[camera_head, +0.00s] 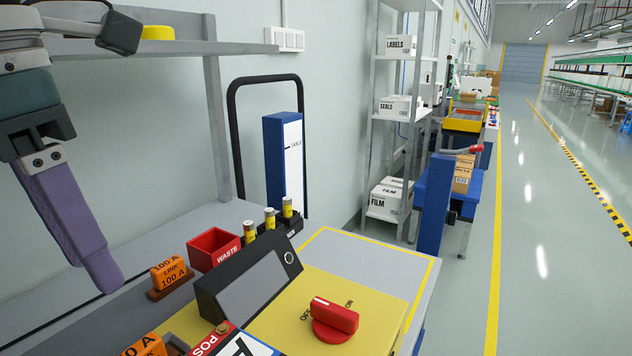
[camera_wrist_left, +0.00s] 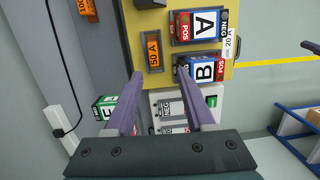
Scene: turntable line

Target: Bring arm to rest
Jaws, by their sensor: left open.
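My left gripper (camera_head: 106,280) hangs at the left of the head view, its purple fingers pointing down over the grey bench (camera_head: 225,220). It is open, and nothing shows between its fingers. In the left wrist view the two fingers of my left gripper (camera_wrist_left: 160,74) stand apart, above the lower edge of a yellow panel (camera_wrist_left: 222,86). An orange 50 A piece (camera_wrist_left: 153,50) and block B (camera_wrist_left: 203,70) show beyond the fingertips.
In the head view, an orange 100 A piece (camera_head: 170,273), a red WASTE bin (camera_head: 212,249), a black console (camera_head: 249,283) and a red OFF/ON knob (camera_head: 334,318) stand right of the gripper. A shelf (camera_head: 175,48) runs above the bench. Block A (camera_wrist_left: 197,25) shows in the wrist view.

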